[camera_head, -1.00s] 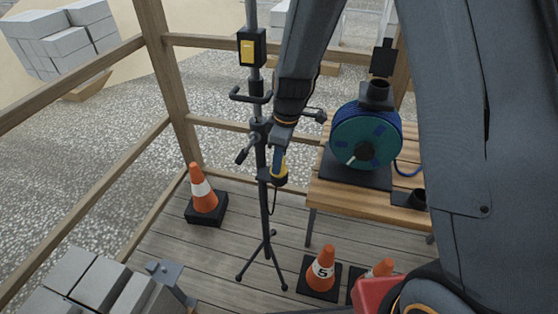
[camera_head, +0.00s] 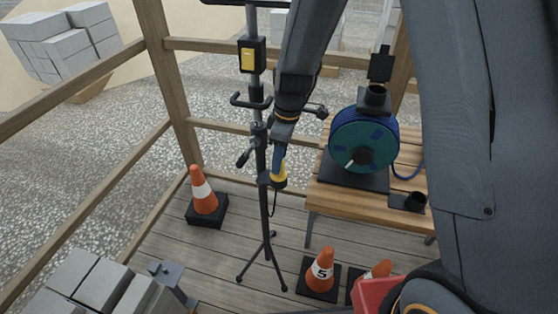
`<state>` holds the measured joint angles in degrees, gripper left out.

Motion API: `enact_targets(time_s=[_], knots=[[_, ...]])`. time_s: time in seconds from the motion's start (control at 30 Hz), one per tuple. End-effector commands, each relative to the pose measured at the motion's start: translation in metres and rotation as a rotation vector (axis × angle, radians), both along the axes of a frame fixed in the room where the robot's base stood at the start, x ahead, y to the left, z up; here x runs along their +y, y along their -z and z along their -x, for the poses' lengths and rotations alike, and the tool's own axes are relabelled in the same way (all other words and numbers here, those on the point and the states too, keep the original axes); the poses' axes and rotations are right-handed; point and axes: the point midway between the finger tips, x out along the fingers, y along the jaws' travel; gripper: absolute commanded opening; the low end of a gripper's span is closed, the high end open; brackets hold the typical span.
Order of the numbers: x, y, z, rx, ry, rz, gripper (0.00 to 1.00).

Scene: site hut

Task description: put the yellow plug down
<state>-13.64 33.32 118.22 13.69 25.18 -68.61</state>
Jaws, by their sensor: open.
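The yellow plug (camera_head: 280,178) hangs beside the dark pole of the tripod stand (camera_head: 262,205), at a small dark holder on the pole. A thin dark cord hangs below it. My gripper (camera_head: 281,150) comes down from above, open, with its end right at the top of the plug. I cannot tell whether the fingers still touch the plug or whether the plug sits fully in the holder.
Orange cones (camera_head: 204,190) stand on the plank floor, one numbered 5 (camera_head: 322,270). Grey blocks (camera_head: 85,285) lie front left. Wooden rails run behind.

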Motion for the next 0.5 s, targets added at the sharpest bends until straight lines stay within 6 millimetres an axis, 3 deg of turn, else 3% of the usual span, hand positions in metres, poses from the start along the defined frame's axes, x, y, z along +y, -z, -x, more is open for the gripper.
enact_targets(time_s=[0.03, 0.2, 0.5], knots=[[-0.001, -0.015, 0.001, -0.001, 0.0, -0.001, 0.45], [-0.005, -0.044, 0.002, -0.001, 0.0, -0.001, 0.45], [-0.01, -0.083, 0.004, 0.0, 0.001, 0.0, 0.45]])
